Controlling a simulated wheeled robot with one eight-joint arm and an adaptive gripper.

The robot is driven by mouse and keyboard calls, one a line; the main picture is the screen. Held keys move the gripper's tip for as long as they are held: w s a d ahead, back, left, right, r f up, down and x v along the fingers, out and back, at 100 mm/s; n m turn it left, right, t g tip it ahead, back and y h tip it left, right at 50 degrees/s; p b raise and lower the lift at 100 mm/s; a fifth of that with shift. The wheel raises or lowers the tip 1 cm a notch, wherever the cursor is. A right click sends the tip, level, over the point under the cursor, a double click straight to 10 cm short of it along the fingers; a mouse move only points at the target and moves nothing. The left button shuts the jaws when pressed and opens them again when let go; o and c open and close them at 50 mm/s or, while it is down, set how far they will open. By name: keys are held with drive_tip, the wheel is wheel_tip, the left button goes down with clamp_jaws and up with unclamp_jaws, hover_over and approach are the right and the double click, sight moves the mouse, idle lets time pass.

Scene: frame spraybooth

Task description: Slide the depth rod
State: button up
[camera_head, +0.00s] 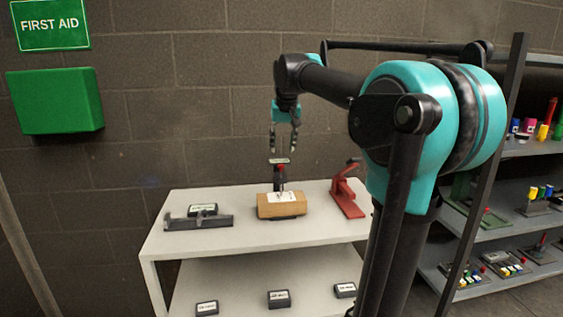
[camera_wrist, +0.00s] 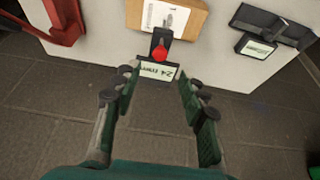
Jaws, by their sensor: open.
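The depth rod fixture is a wooden block (camera_head: 268,211) on the white table, with a dark upright post (camera_head: 280,178) topped by a red and white part. In the wrist view the block (camera_wrist: 190,22) lies at the top, with a red knob (camera_wrist: 160,54) and a plate reading "24 mm" (camera_wrist: 152,69) in front of it. My gripper (camera_head: 283,149) is open and empty, pointing down just above the post. In the wrist view its fingers (camera_wrist: 158,82) stand either side of the plate, apparently not touching it. The rod's lower end is hidden.
A red press (camera_head: 346,195) stands right of the block. A grey caliper-like tool (camera_head: 198,222) and a dark labelled box (camera_head: 203,209) lie to its left. More labelled boxes sit on the lower shelf (camera_head: 240,285). A brick wall is close behind.

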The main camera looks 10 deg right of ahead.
sight(281, 165)
drive_tip(key=x, duration=0.7)
drive_tip(key=shift+w+f, duration=0.15)
drive_tip(key=shift+f, duration=0.1)
clamp_jaws()
drive_tip(key=shift+r, duration=0.1)
